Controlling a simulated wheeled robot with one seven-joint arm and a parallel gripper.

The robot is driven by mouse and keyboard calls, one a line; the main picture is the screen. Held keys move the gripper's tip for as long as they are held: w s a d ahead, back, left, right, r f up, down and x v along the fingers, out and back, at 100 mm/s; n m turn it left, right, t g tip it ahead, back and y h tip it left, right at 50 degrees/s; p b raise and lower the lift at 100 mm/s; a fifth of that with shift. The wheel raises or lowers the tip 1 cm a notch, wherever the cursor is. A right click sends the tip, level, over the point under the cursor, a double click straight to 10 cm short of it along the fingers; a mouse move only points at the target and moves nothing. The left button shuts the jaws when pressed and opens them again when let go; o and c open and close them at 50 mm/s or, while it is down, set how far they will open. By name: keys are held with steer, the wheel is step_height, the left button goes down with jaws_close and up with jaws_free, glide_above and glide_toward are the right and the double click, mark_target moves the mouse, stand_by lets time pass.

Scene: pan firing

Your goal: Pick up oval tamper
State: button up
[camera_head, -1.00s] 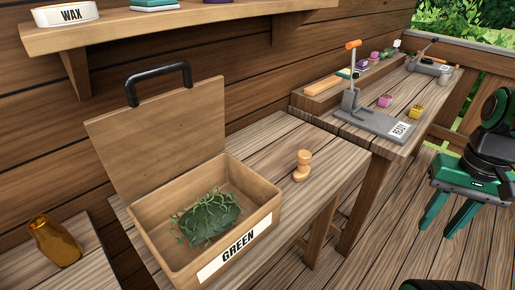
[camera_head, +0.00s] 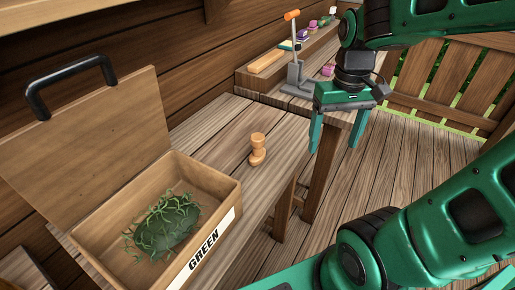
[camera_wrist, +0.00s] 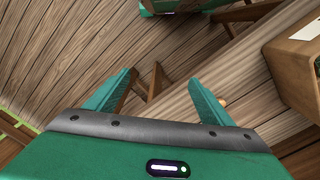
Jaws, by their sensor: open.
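The oval tamper (camera_head: 258,149) is a small light-wood piece with a narrow waist. It stands upright on the wooden table (camera_head: 290,140), right of the green box, in the head view. My gripper (camera_head: 336,148) is open and empty, to the right of the tamper and apart from it, with its fingers pointing down near the table's right edge. In the wrist view my gripper (camera_wrist: 165,85) shows both fingers spread over the table edge and floor. A small bit of light wood (camera_wrist: 223,101) peeks out beside the right finger, likely the tamper, mostly hidden.
An open wooden box labelled GREEN (camera_head: 215,246) with leafy stuff inside stands left of the tamper, its lid raised. A grey lever press (camera_head: 295,75) stands on the farther bench. A wooden wall runs behind. The table around the tamper is clear.

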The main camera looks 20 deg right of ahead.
steer(key=w+a+n, duration=0.4)
steer(key=w+a, duration=0.2)
steer(key=w, duration=0.2)
steer(key=n, duration=0.3)
glide_above(260, 136)
steer(key=shift+s+d+r, duration=0.15)
steer(key=shift+s+d, duration=0.2)
steer(key=shift+d, duration=0.1)
steer(key=f, duration=0.3)
steer(key=a+f, duration=0.1)
steer(key=f, duration=0.1)
steer(key=shift+w, duration=0.3)
steer(key=shift+w+a+f, duration=0.15)
steer(key=shift+f, duration=1.35)
steer(key=shift+w+a+f, duration=0.1)
steer(key=shift+f, duration=1.35)
steer(key=c, duration=1.6)
steer(key=shift+r, duration=0.1)
